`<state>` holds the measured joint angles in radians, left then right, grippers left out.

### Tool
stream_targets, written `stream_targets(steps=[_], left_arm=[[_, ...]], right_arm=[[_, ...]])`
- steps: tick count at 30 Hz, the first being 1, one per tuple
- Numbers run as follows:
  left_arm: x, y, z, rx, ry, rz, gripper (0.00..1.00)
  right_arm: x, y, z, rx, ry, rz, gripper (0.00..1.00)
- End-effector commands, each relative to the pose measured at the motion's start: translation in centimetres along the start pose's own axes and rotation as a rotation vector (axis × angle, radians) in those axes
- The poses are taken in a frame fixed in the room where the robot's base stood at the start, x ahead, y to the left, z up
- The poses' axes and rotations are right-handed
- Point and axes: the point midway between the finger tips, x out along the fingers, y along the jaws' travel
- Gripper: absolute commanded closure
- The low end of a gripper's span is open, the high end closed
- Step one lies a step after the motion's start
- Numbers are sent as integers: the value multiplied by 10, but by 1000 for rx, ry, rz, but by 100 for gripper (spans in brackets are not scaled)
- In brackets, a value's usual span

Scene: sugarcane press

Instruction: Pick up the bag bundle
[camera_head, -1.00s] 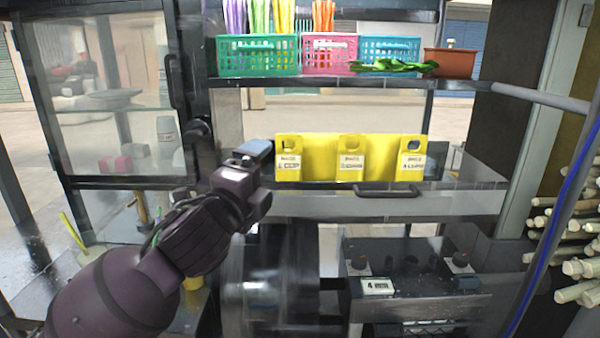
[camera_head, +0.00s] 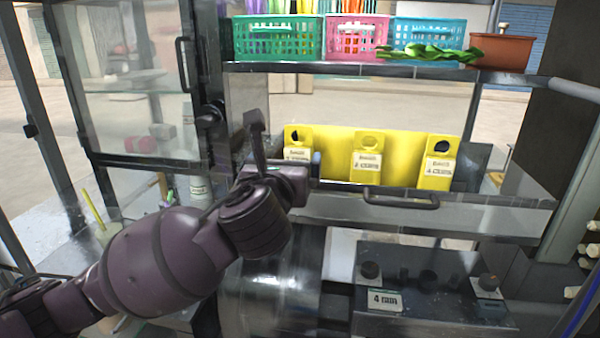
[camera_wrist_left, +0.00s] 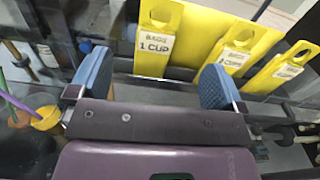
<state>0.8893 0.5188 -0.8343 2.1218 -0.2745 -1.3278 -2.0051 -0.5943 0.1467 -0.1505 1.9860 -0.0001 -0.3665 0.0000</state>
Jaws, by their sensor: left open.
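Three yellow bag bundles with holed tops and white labels hang in a row along a yellow rack (camera_head: 403,150): a left one (camera_head: 298,153), a middle one (camera_head: 367,163) and a right one (camera_head: 438,168). In the left wrist view the left bundle reads "1 CUP" (camera_wrist_left: 155,42); the others (camera_wrist_left: 236,55) (camera_wrist_left: 288,72) stand to its right. My left gripper (camera_head: 286,158) is open and empty in front of the left bundle. Its blue-padded fingers (camera_wrist_left: 156,80) lie either side of that bundle's lower part in the wrist view, apparently short of it. My right gripper is out of view.
A metal drawer front with a dark handle (camera_head: 401,203) runs below the bundles. A shelf above (camera_head: 350,68) holds teal and pink baskets (camera_head: 277,39) and a brown pot (camera_head: 501,52). A glass-doored cabinet (camera_head: 130,90) stands at left.

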Motion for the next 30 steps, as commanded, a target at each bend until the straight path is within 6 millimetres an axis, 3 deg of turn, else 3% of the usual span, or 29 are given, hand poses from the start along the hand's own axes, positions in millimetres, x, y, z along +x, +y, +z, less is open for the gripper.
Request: stream_targets(steps=[7,13,23,30], left_arm=[[19,0,1,33,1,1,4],[46,0,1,30,0,-1,4],[66,1,2,30,1,-2,4],[97,4,4,29,1,-2,4]], right_arm=[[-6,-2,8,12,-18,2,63],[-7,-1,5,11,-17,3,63],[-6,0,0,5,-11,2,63],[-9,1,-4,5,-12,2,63]])
